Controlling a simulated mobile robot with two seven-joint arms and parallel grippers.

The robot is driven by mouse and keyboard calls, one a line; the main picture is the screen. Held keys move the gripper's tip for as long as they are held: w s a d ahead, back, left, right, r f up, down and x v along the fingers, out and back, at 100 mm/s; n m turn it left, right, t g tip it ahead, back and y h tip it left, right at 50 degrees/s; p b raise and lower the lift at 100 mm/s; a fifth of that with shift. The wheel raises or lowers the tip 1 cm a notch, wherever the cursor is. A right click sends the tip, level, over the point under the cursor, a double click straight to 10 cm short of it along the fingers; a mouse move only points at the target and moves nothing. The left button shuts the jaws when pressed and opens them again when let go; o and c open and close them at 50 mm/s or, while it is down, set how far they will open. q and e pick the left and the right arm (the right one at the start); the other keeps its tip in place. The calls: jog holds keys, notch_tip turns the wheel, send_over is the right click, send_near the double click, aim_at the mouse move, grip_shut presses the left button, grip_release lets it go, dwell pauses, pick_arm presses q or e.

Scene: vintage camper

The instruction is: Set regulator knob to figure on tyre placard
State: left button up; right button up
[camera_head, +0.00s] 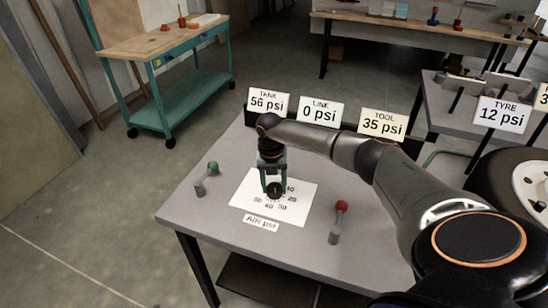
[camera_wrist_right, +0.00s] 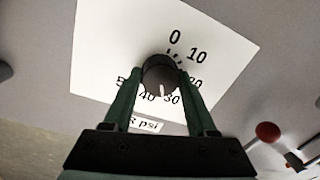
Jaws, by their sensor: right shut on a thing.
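The dark regulator knob (camera_head: 275,190) stands on a white dial sheet (camera_head: 300,211) on the grey table, labelled "AIR psi" (camera_head: 261,222). My right gripper (camera_head: 273,186) reaches down from above, shut on the knob, one finger on each side. In the right wrist view the knob (camera_wrist_right: 160,77) shows a white mark pointing down, between 40 and 30. The dial figures 0, 10, 20, 30 and 40 show; the 50 is partly hidden by a finger. The tyre placard (camera_head: 501,114) reads "TYRE 12 psi". My left gripper is not in view.
Cards read "TANK 56 psi" (camera_head: 268,104), "LINE 0 psi" (camera_head: 321,113) and "TOOL 35 psi" (camera_head: 383,123). A green-tipped lever (camera_head: 212,168) stands left of the dial, a red-tipped lever (camera_head: 340,208) right. A wheel (camera_head: 530,188) and a cut-off card (camera_head: 543,97) are at the right edge.

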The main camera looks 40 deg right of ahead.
aim_at(272, 187)
jog(key=shift+m, duration=0.6)
jog(key=o, duration=1.4)
jog(key=shift+c, duration=0.2)
jog(key=shift+r, duration=0.1)
notch_tip(272, 187, up, 12)
jog(key=shift+w+a+r, duration=0.15)
jog(key=shift+w+r, duration=0.05)
jog(key=shift+w, duration=0.05)
